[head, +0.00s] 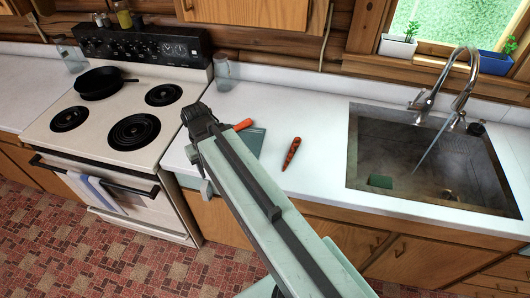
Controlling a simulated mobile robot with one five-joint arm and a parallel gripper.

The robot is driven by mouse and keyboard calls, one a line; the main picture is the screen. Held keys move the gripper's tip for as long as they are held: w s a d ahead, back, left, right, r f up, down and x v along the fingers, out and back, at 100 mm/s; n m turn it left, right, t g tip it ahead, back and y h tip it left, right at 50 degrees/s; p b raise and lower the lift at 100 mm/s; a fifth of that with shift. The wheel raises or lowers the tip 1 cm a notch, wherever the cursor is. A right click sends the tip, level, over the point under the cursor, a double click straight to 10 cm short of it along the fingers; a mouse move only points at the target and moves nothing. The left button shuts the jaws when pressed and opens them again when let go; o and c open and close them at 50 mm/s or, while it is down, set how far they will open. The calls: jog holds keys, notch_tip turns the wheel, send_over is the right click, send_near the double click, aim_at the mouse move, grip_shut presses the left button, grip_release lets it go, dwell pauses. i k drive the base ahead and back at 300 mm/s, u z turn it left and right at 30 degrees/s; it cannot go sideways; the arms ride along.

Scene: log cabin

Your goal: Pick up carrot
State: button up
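A slim, tapering orange-brown object that looks like the carrot (291,152) lies on the white counter, to the right of my arm and left of the sink. It has dark markings, and its narrow end points toward the counter's front edge. My dark gripper (199,119) is at the far end of my pale green arm, near the stove's right edge, to the left of the carrot and well apart from it. The fingers are too small and dark to tell open from shut.
A grey-green board (252,140) and a bright orange object (266,120) lie partly behind my arm. A glass jar (222,72) stands behind them. The stove (60,128) with a black pan (98,83) is left; the sink (405,160) and faucet (452,85) are right.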

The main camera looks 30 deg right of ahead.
aim_at(296, 141)
jog(key=u, duration=0.9)
jog(key=k, duration=1.25)
jog(key=u, duration=0.4)
jog(key=i, duration=1)
jog(key=u, duration=0.05)
